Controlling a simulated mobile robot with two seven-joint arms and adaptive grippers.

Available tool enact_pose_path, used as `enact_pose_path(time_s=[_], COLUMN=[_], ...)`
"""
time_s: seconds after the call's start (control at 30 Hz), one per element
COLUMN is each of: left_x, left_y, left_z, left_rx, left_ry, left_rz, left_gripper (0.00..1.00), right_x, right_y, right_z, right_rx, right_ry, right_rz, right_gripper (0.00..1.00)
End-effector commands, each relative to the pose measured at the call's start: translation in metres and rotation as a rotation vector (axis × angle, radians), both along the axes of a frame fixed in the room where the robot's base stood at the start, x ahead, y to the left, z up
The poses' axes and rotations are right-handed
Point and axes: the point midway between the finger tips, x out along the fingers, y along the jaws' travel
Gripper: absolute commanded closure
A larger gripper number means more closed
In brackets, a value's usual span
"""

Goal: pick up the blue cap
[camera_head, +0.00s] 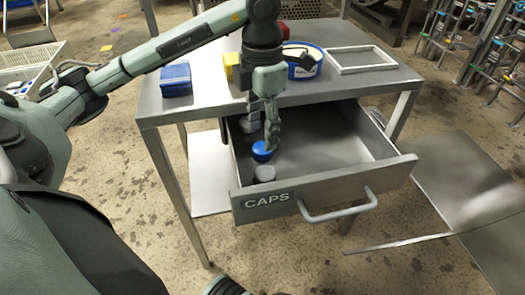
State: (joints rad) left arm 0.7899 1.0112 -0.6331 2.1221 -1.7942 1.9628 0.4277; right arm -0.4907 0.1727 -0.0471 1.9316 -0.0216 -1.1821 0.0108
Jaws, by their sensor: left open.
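The blue cap (262,152) lies in the left part of the open drawer (318,208), which is labelled CAPS. My left gripper (263,132) reaches down into the drawer from above the table. Its fingers are open, with the tips just above and around the back of the blue cap. I cannot tell whether they touch it. A grey cap (264,173) lies in front of the blue one, near the drawer's front wall.
On the steel table (205,107) stand a blue block (176,79), a yellow item (231,62), a blue-rimmed tub (304,68) and an empty white frame (360,59). The drawer's right side is bare. Racks stand at the far right.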

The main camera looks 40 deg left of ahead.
Motion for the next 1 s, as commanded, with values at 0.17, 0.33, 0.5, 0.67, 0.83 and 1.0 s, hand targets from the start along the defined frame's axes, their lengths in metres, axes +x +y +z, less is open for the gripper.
enact_pose_path(time_s=[0.17, 0.33, 0.5, 0.67, 0.83, 1.0], left_x=[-0.002, -0.001, 0.000, 0.000, 0.000, 0.000], left_y=[0.000, 0.000, 0.000, 0.000, 0.000, 0.000], left_z=[-0.028, -0.045, -0.047, -0.046, -0.046, -0.046], left_rx=[0.000, 0.000, 0.001, 0.001, 0.001, 0.000], left_ry=[0.007, 0.002, 0.002, 0.002, 0.002, 0.001], left_rz=[0.000, 0.000, 0.000, 0.000, 0.000, 0.000], left_gripper=[0.53, 0.53, 0.53, 0.63, 0.84, 0.84], right_x=[0.001, 0.001, 0.001, 0.001, 0.001, 0.001], right_y=[0.000, 0.000, 0.000, 0.000, 0.000, 0.000], right_z=[0.002, 0.003, 0.003, 0.003, 0.004, 0.004], right_rx=[-0.001, -0.002, -0.002, -0.002, -0.002, -0.002], right_ry=[-0.003, -0.002, -0.001, -0.001, -0.002, -0.003], right_rz=[0.000, 0.000, 0.000, 0.000, 0.000, 0.000], right_gripper=[0.60, 0.60, 0.60, 0.60, 0.60, 0.60])
